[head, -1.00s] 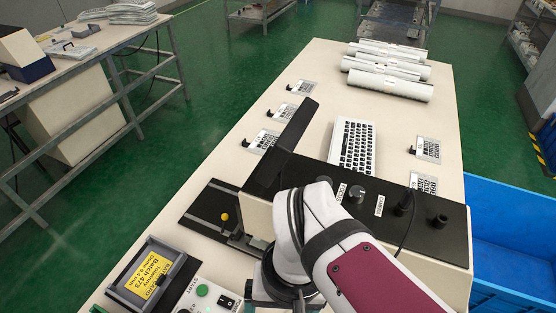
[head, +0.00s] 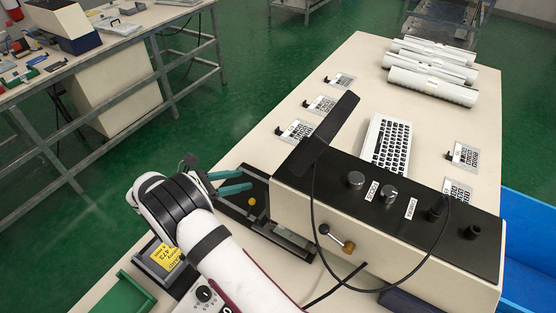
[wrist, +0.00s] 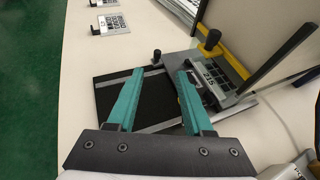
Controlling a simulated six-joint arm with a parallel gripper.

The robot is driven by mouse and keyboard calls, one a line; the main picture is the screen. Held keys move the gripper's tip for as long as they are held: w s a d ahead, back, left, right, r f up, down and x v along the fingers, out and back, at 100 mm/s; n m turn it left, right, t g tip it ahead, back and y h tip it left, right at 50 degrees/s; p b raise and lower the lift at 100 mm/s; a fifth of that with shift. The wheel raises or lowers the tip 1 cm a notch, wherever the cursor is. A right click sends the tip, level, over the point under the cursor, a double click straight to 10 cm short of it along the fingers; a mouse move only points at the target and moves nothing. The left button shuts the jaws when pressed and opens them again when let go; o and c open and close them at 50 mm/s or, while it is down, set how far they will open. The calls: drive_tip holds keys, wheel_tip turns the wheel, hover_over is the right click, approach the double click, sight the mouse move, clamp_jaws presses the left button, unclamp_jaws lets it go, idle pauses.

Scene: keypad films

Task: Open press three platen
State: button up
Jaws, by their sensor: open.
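A cream press-like unit with a black top (head: 455,222) stands on the bench in the head view. A dark upright arm (head: 328,132) rises from its left end. At its left is a dark flat plate (head: 262,212) with a yellow dot (head: 252,201); the plate also shows in the wrist view (wrist: 155,108). No press number is legible, and I cannot tell which part is the platen. My gripper (head: 246,181) is open and empty, its teal fingers over the dark plate. In the wrist view the fingertips (wrist: 160,74) point towards the plate's far edge, near a black knob (wrist: 210,39).
A keyboard (head: 388,145), several keypad films (head: 321,104) and film rolls (head: 433,84) lie on the bench. A loose black cable (head: 313,215) loops over the unit. A holder with a yellow label (head: 166,257) is beside my arm. A blue bin (head: 530,235) stands at right.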

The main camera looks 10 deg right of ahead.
drive_tip(key=x, duration=1.1)
drive_tip(key=f+x, duration=0.1)
drive_tip(key=x, duration=0.4)
drive_tip(key=shift+w+a+f, duration=0.15)
drive_tip(key=shift+w, duration=0.05)
clamp_jaws()
idle(0.6)
